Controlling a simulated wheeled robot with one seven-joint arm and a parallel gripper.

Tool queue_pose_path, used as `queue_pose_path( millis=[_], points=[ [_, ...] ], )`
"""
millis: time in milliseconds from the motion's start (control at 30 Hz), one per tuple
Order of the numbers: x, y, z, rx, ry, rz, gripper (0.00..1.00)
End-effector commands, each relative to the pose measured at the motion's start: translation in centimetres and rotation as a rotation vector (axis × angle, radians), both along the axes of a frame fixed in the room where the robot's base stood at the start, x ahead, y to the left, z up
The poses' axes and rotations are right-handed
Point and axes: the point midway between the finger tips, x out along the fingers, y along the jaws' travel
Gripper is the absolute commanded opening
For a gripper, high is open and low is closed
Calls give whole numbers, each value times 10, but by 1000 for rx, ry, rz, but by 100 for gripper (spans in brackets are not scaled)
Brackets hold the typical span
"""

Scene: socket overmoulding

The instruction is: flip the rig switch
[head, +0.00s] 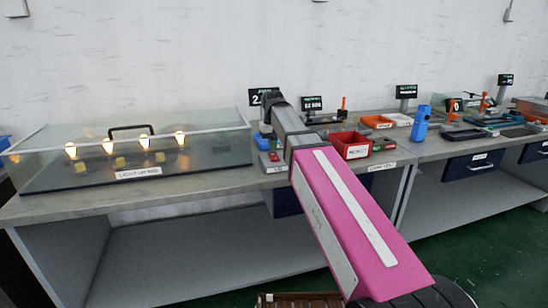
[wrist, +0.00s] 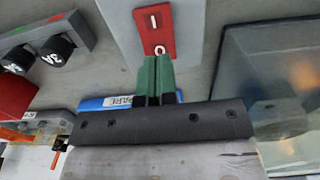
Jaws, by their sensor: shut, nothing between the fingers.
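The rig switch (wrist: 155,30) is a red rocker marked I and O on a grey box, at the top middle of the wrist view. Its I end is farther from my fingers and its O end is nearer. My gripper (wrist: 156,62) is shut and empty, its green fingertips together just at the O end. I cannot tell whether they touch the switch. The light-up rig (head: 138,172) is a clear case on the left of the bench in the head view, with several lamps glowing inside. My arm hides the fingertips in the head view.
A blue piece with a partly hidden label (wrist: 118,101) lies behind my fingers. Black knobs (wrist: 55,49) are on a grey unit at upper left. The clear case wall (wrist: 285,85) is close on the right. A red bin (head: 350,144) stands right of my arm on the bench.

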Motion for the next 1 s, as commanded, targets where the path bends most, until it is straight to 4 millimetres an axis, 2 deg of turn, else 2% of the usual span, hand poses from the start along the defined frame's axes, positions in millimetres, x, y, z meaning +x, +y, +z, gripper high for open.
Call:
queue_pose_path(
  millis=[1000],
  points=[
    [0, 0, -13, 0, 0, 0, 0]
  ],
)
